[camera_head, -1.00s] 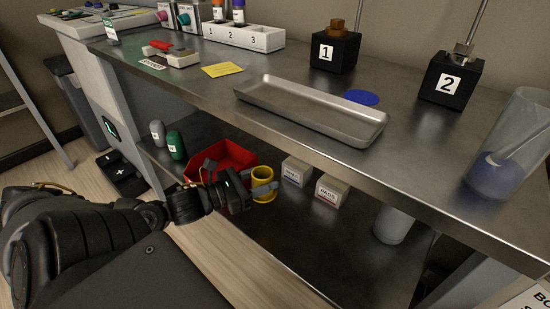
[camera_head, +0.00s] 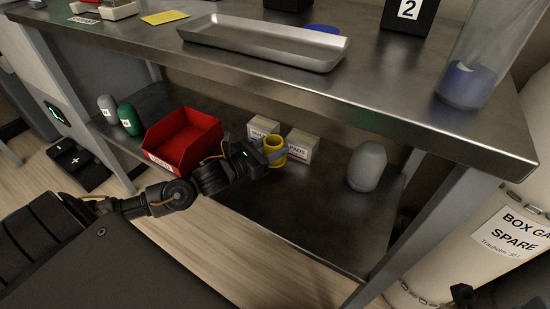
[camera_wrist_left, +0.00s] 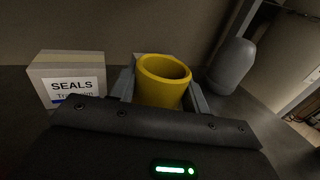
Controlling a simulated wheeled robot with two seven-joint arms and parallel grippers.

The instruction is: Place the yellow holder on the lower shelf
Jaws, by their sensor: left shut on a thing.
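The yellow holder (camera_head: 275,151) is a short, open-topped cup, roughly upright, between the fingers of my left gripper (camera_head: 268,154). In the left wrist view the holder (camera_wrist_left: 163,84) sits between the two grey fingers, and its lower part is hidden by the gripper body. The gripper is shut on it. The lower shelf (camera_head: 290,215) is the dark metal sheet under the bench top. The holder is over this shelf, in front of the two small boxes in the head view; I cannot tell whether its base touches the shelf.
A red bin (camera_head: 186,140) stands left of the gripper. Two cartons, one box (camera_head: 262,130) and the PADS box (camera_head: 301,147), stand behind the holder. A grey rounded container (camera_head: 367,166) stands to the right. The bench top (camera_head: 400,110) overhangs the shelf. The shelf's front middle is bare.

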